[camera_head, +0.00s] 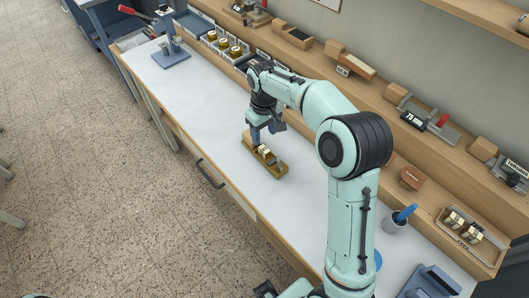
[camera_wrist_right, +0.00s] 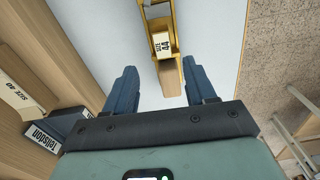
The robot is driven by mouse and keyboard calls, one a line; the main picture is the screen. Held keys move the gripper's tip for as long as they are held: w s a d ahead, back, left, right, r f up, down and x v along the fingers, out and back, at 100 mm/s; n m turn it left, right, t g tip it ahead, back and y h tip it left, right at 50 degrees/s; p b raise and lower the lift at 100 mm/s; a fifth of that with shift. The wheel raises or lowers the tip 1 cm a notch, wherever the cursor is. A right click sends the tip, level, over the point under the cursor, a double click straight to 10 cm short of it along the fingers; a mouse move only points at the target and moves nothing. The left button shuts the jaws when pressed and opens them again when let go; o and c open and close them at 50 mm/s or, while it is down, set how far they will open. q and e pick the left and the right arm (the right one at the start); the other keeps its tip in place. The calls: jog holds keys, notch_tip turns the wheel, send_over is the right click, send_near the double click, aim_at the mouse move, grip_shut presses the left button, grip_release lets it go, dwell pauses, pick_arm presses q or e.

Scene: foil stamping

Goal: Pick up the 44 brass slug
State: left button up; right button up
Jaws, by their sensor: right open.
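A long brass holder (camera_head: 270,170) lies on the white worktop, and it also shows in the wrist view (camera_wrist_right: 178,20). A white label reading "SIZE 44" (camera_wrist_right: 163,43) sits on a block in it, with a tan piece (camera_wrist_right: 170,80) at its near end. I cannot tell the brass slug's own edges apart from the holder. My right gripper (camera_head: 263,136) is over the holder's far end. In the wrist view its blue fingers (camera_wrist_right: 160,68) are wide apart, empty, with the label beyond and roughly between them. My left gripper is not in view.
A tray with brass pieces (camera_head: 490,246), a blue-handled tool in a cup (camera_head: 396,222) and a blue-grey device (camera_head: 430,284) are at the right. Shelves with labelled blocks run along the back. A lever press (camera_head: 170,55) stands far left. Worktop left of the holder is clear.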

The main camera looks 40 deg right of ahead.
aim_at(264, 148)
jog(key=shift+f, duration=0.65)
jog(key=f, duration=0.5)
jog(key=shift+s+a, duration=0.2)
jog(key=shift+c, duration=0.3)
grip_shut()
